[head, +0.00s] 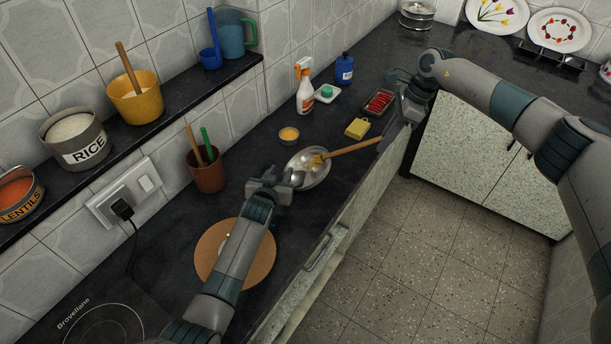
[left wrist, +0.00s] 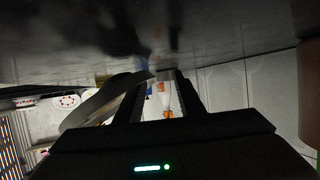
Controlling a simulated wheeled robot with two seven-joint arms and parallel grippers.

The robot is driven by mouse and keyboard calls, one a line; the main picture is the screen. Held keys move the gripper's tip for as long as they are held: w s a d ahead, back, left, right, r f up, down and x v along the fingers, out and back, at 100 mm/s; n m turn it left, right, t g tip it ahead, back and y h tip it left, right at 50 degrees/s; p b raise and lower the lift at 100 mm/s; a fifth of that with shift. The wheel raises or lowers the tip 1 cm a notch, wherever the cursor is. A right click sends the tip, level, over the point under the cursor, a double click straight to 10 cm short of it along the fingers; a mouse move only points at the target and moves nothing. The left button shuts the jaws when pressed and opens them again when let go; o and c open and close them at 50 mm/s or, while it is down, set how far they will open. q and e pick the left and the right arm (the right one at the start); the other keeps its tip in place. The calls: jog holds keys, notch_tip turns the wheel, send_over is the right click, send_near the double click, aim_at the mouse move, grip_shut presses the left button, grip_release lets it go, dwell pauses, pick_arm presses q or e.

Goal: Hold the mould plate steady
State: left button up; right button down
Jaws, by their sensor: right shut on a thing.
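A shiny round steel dish (head: 314,178), which I take to be the mould plate, sits on the dark counter. My left gripper (head: 283,184) is at its left rim. In the left wrist view the fingers (left wrist: 160,92) stand apart with a visible gap, and the curved grey rim (left wrist: 92,108) passes by the left finger; whether the rim lies between the fingers is unclear. My right gripper (head: 389,133) is shut on the end of a wooden-handled utensil (head: 350,149). The utensil's other end reaches into the dish, beside something yellow.
A small yellow cup (head: 289,135), spray bottle (head: 305,90), yellow sponge (head: 357,128) and tray of red items (head: 378,102) stand behind the dish. A brown pot (head: 206,175) with utensils and a round brown board (head: 263,258) are at left. The counter's front edge is close.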

pick_arm(q)
jog(key=shift+d, duration=0.1)
dwell(0.4)
jog(key=shift+s+r, duration=0.1)
jog(key=shift+s+r+p, duration=0.15)
jog(key=shift+s+p, duration=0.1)
jog(key=shift+p, duration=0.25)
jog(key=shift+w+f+b, duration=0.25)
jog(key=shift+w+b, duration=0.1)
jog(key=shift+w, duration=0.05)
dwell(0.3)
grip_shut()
dwell(0.4)
